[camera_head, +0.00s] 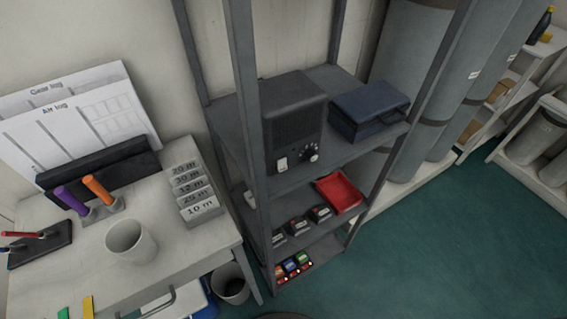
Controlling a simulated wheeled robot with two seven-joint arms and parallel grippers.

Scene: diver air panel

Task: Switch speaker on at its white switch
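The speaker (296,118) is a dark box with a grille, standing on the upper shelf of a grey metal rack. Its white switch (282,164) is low on the front face, left of a round dark knob (311,154). The switch is too small to tell which way it is set. Neither of my grippers shows in the head view.
A blue case (368,108) stands right of the speaker. A rack post (243,100) rises just left of it. A red tray (339,193) lies on the shelf below. A desk (165,240) with a cup (130,241) is at left. Green floor is clear at right.

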